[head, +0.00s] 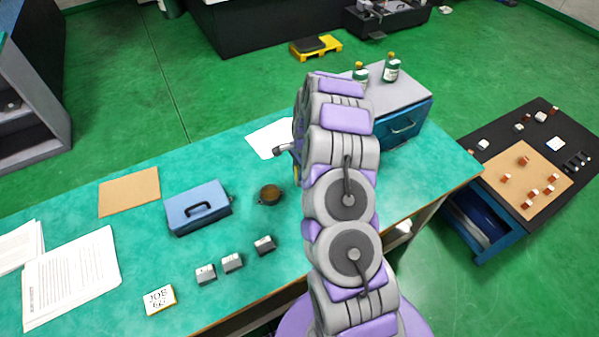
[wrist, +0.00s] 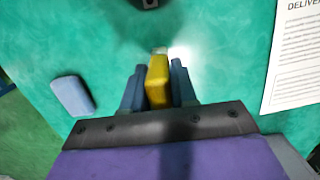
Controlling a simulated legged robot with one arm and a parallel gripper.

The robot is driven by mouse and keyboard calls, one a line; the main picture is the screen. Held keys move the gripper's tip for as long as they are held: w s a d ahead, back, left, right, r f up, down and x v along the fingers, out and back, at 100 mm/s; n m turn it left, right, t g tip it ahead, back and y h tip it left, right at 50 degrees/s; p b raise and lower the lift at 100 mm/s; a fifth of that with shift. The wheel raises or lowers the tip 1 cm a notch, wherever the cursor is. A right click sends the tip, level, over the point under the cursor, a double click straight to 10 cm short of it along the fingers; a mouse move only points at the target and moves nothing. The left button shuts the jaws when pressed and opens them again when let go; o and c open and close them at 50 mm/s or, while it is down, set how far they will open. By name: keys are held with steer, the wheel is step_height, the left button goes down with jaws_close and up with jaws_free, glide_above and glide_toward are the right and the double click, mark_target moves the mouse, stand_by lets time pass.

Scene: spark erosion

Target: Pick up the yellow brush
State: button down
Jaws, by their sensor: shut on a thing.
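The yellow brush (wrist: 157,82) is between the two blue-grey fingers of my gripper (wrist: 158,86) in the wrist view. The fingers are shut on its sides, and a pale tip shows beyond its far end. Below it is the green tabletop (wrist: 215,60); the gap between brush and table is hard to judge. In the head view my arm reaches over the table and hides most of the gripper. Only a small yellow bit (head: 296,172) shows at the arm's left edge.
A blue drawer cabinet (head: 405,125) with green bottles (head: 391,68) stands right of my arm.

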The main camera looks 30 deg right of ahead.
steer(key=shift+r, duration=0.6)
step_height(320, 180, up, 2)
steer(key=shift+w+d+r+p, duration=0.1)
steer(key=shift+r+p, duration=0.1)
steer(key=shift+p, duration=0.25)
steer(key=s+r+p, duration=0.1)
steer(key=s, duration=1.5)
steer(key=shift+a+r+p, duration=0.15)
steer(key=shift+a+p, duration=0.25)
steer(key=shift+s, duration=0.1)
stand_by(0.5)
